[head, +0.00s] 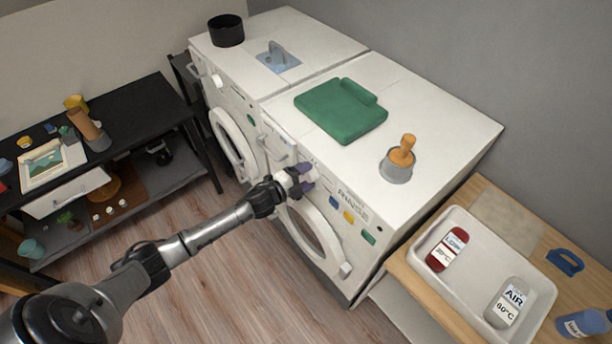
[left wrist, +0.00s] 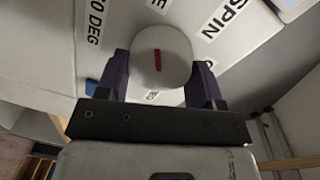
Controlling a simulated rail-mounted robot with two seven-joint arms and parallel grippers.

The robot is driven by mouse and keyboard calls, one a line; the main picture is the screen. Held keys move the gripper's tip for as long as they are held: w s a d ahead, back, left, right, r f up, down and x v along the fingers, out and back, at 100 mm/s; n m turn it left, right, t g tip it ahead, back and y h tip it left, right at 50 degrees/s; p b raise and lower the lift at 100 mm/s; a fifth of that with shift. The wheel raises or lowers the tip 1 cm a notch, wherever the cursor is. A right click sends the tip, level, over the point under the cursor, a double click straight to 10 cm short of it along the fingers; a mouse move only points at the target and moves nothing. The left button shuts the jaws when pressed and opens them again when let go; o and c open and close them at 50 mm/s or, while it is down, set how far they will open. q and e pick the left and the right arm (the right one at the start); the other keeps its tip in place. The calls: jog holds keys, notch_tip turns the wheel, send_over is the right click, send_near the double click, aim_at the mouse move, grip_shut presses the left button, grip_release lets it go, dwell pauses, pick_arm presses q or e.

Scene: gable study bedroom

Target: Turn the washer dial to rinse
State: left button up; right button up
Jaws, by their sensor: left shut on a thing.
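The washer (head: 405,215) is the nearer of two white machines, with a round door and a front panel. Its dial (left wrist: 162,55) is a white round knob with a red line, seen in the left wrist view. My left gripper (head: 303,181) has its dark purple fingers shut on the dial, one on each side. The red line stands nearly upright in that view, toward a cut-off label ending in "E" above the knob. In the head view, "RINSE" (head: 353,204) shows on the panel.
A white tray (head: 462,215) with two labelled items stands at the right. A black shelf (head: 140,105) with small objects is at the left. The wooden floor between is clear.

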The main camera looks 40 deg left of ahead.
dwell(0.3)
pick_arm(q)
jog(key=o, duration=0.9)
jog(key=shift+s, duration=0.1)
jog(key=shift+s+a, duration=0.1)
jog(key=shift+s, duration=0.2)
jog(key=b+v, duration=0.1)
jog(key=v, duration=1.2)
